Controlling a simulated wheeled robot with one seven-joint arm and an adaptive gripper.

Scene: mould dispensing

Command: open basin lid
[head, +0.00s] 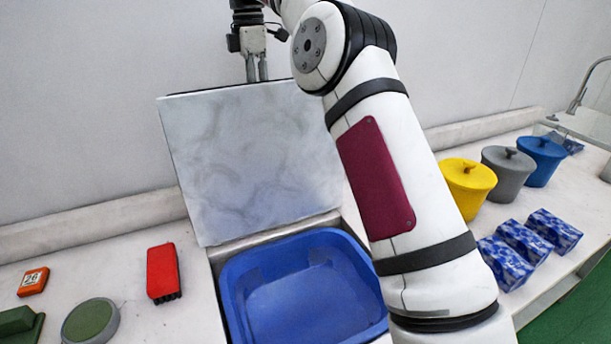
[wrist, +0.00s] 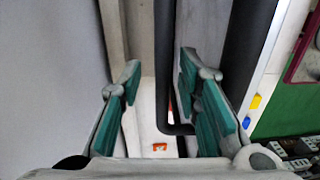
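The basin lid (head: 252,160) is a marbled grey-white panel standing steeply raised at the back of the blue basin (head: 235,300). The basin lies open in the counter, and I see its inside. My gripper (head: 257,70) is at the lid's top edge, partly hidden behind it. In the wrist view my gripper (wrist: 160,78) has its two green-padded fingers spread apart. A dark bar, apparently the lid handle (wrist: 165,95), runs between them and bends right near its lower end. I see no clear contact on both sides of the bar.
Yellow (head: 468,186), grey (head: 508,172) and blue (head: 541,160) lidded pots stand right, behind blue-patterned blocks (head: 523,243). Left are a red brush-like item (head: 163,272), an orange block (head: 33,281) and a green round item (head: 91,321). The wall is close behind the lid.

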